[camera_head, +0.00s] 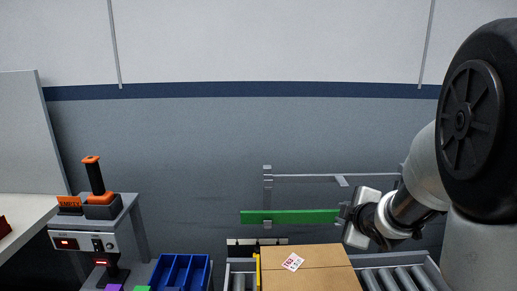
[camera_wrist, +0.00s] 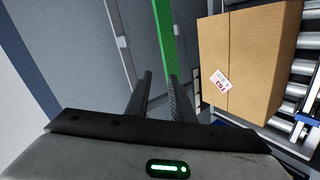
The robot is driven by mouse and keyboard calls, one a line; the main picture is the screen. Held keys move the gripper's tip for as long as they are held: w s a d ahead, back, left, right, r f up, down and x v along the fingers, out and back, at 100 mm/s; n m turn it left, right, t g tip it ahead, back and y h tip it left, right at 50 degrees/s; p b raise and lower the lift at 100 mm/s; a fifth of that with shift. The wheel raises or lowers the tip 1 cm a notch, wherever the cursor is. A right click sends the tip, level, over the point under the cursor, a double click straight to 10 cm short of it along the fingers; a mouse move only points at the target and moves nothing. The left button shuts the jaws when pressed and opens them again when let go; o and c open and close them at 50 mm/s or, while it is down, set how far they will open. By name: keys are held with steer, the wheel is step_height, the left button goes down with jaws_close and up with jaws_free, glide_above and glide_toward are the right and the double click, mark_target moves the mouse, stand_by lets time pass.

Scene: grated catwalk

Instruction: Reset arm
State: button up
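My gripper (camera_head: 345,213) is at the right in the head view, raised beside the cardboard box (camera_head: 308,268) and pointing left. In the wrist view the two dark fingers of my gripper (camera_wrist: 160,76) stand apart with nothing seen between them. The box (camera_wrist: 245,60) lies to the right of the fingers there, apart from them, with a white and red label. A green bar (camera_head: 290,217) ends near the fingertips in the head view. In the wrist view the green bar (camera_wrist: 165,40) shows beyond the fingertips; I cannot tell the exact gap.
The box sits on a roller conveyor (camera_head: 402,278) with a rail behind it. A blue divided bin (camera_head: 181,271) stands to the left. A grey wall (camera_head: 200,140) closes off the back.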

steer(key=s+r+m+g+h, duration=0.1)
steer(key=s+r+m+h, duration=0.1)
steer(key=s+r+m, duration=0.4)
steer(key=s+a+m+g+y, duration=0.1)
steer(key=s+a+m+g, duration=0.3)
steer(key=s, duration=0.7)
steer(key=s+a+m+g+y, duration=0.1)
steer(key=s+a+m, duration=0.4)
steer(key=s, duration=0.7)
step_height(320, 180, up, 18)
steer(key=n+p, duration=0.1)
steer(key=p, duration=1.6)
steer(key=shift+w+a+p, duration=0.25)
steer(key=shift+w+p, duration=0.05)
steer(key=shift+f, duration=0.1)
